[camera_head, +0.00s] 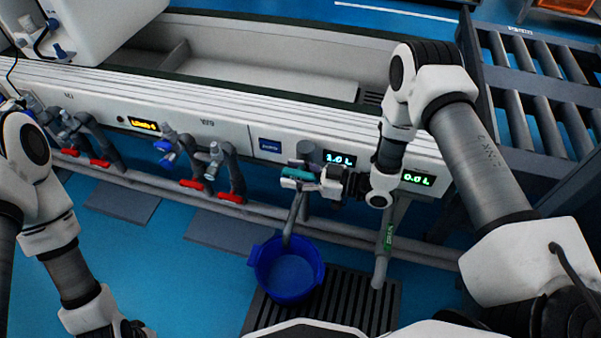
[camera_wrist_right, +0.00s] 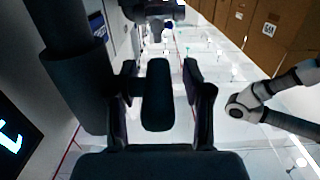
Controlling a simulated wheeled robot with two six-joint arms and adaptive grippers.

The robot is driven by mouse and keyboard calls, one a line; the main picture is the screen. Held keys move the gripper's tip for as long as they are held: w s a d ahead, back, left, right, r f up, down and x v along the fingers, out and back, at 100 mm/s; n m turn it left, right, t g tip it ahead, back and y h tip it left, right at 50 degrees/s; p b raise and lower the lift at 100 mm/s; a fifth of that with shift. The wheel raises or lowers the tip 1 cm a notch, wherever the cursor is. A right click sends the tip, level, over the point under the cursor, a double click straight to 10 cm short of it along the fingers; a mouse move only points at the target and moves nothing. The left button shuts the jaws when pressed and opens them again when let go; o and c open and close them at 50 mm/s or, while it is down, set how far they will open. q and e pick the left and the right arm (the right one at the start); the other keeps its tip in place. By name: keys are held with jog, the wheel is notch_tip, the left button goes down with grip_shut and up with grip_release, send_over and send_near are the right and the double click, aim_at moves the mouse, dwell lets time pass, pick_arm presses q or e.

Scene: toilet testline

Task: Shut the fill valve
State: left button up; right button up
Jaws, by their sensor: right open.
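The fill valve's teal lever handle (camera_head: 297,173) lies roughly level across the front of the test bench, above a grey downpipe (camera_head: 293,215). My right gripper (camera_head: 318,178) is at the handle's right end. In the right wrist view a dark, rounded bar, apparently the handle (camera_wrist_right: 157,95), sits between the two fingers of the right gripper (camera_wrist_right: 163,85). The fingers are open, with a gap visible on both sides. A blue bucket (camera_head: 287,272) stands under the pipe's outlet. The display (camera_head: 340,159) above reads 1.0 L. Only a dark part of my left gripper (camera_head: 128,328) shows at the bottom left edge.
A second display (camera_head: 417,179) reads 0.0 L, above a pipe with a green label (camera_head: 388,237). Red-handled valves (camera_head: 191,184) line the bench to the left. A dark floor grate (camera_head: 345,299) lies under the bucket. A roller conveyor (camera_head: 545,100) stands at the right.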

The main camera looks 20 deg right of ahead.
jog(key=v, duration=1.1)
jog(key=shift+s+d+r, duration=0.15)
jog(key=shift+s+d, duration=0.1)
jog(key=shift+d, duration=0.05)
